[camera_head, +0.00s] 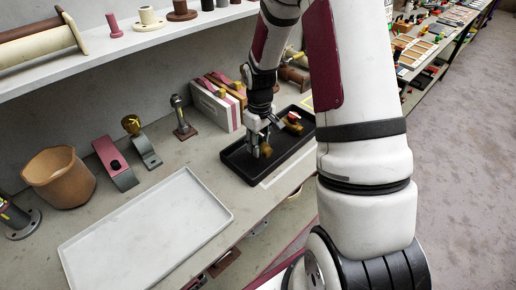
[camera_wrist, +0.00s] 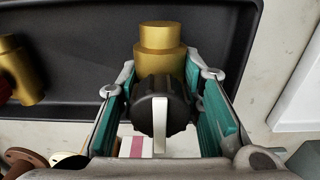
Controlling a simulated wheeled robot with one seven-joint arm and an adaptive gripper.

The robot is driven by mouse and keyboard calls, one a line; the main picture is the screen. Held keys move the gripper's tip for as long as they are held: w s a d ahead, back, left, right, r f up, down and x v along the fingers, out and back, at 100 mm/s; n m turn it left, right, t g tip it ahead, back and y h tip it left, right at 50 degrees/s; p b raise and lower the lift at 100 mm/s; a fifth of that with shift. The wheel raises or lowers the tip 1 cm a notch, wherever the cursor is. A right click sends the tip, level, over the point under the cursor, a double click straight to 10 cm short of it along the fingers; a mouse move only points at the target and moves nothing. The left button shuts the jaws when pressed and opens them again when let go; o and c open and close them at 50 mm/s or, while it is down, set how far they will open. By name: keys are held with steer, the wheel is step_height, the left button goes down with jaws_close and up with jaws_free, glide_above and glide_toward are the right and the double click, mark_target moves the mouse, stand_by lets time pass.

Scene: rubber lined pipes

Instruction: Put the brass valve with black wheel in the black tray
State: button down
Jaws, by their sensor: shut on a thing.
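The brass valve with black wheel (camera_wrist: 160,98) is between my gripper's teal-padded fingers (camera_wrist: 165,110) in the wrist view. Its brass body points up in that picture, and its black wheel faces the camera. My gripper is shut on it. In the head view my gripper (camera_head: 258,140) is over the left part of the black tray (camera_head: 240,172), with the brass of the valve (camera_head: 266,151) just below the fingers. The tray's dark floor (camera_wrist: 90,60) lies behind the valve in the wrist view. I cannot tell whether the valve touches the floor.
Another brass valve with a red part (camera_head: 293,122) is in the tray's right part. A white tray (camera_head: 150,235) lies to the left. A box with pink stripes (camera_head: 215,105) stands behind the black tray. A brown pot (camera_head: 60,178) and brackets stand farther left, and a shelf hangs above.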

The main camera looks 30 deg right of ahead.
steer(key=shift+w+d, duration=0.1)
steer(key=shift+w, duration=0.6)
steer(key=shift+f+p, duration=0.3)
steer(key=shift+f, duration=1.45)
steer(key=shift+f, duration=0.2)
steer(key=c, duration=1.1)
jaws_free()
steer(key=shift+r, duration=0.1)
